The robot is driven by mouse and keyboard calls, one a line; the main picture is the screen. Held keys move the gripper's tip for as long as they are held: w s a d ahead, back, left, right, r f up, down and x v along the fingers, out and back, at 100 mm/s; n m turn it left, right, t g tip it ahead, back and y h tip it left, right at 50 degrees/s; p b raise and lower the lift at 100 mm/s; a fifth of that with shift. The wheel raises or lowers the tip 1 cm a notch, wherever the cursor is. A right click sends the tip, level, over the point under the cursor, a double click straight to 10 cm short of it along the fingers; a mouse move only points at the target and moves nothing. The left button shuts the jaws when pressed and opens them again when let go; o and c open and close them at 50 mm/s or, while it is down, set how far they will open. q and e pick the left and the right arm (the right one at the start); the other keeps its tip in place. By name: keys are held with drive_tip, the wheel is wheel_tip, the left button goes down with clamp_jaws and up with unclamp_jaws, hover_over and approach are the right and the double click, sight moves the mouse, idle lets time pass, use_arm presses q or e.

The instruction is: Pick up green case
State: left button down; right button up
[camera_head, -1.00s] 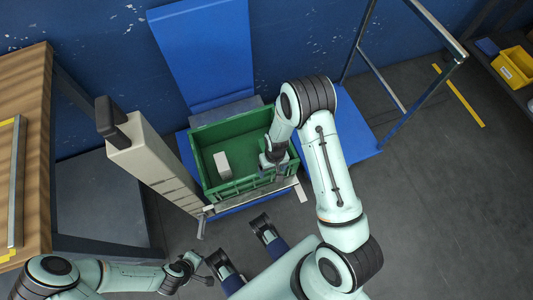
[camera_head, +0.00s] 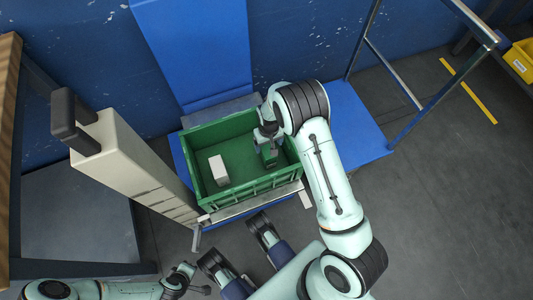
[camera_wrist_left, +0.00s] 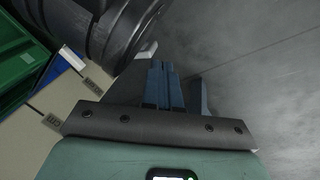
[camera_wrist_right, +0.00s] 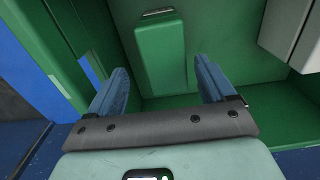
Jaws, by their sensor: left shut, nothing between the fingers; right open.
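The green case (camera_wrist_right: 160,52) lies in the green crate and shows between the fingers of my right gripper (camera_wrist_right: 162,80) in the right wrist view. The fingers are open on both sides of its near end, apart from it. In the head view my right gripper (camera_head: 267,142) reaches down into the right part of the crate (camera_head: 232,128), and a small part of the case (camera_head: 269,157) shows below it. My left gripper (camera_head: 205,289) is shut and empty at the lower left, outside the crate. Its closed fingers show in the left wrist view (camera_wrist_left: 164,82).
A white-grey box (camera_head: 218,170) lies in the crate, left of the case. The crate stands on a blue platform (camera_head: 350,125). A tall beige post (camera_head: 125,165) with a dark handle stands left of it. A metal frame (camera_head: 405,80) stands at right.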

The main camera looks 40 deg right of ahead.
sight(267, 148)
drive_tip(key=f, duration=0.1)
drive_tip(key=f+b, duration=0.1)
drive_tip(key=f, duration=0.1)
drive_tip(key=f+b, duration=0.1)
drive_tip(key=f, duration=0.1)
drive_tip(key=shift+a+f, duration=0.15)
drive_tip(key=shift+a, duration=0.25)
use_arm(q)
drive_tip(key=shift+g, duration=0.7)
drive_tip(key=s+f, duration=0.3)
drive_tip(key=s, duration=0.1)
drive_tip(key=shift+a+f, duration=0.1)
drive_tip(key=shift+a, duration=0.15)
use_arm(e)
drive_tip(key=c, duration=1.2)
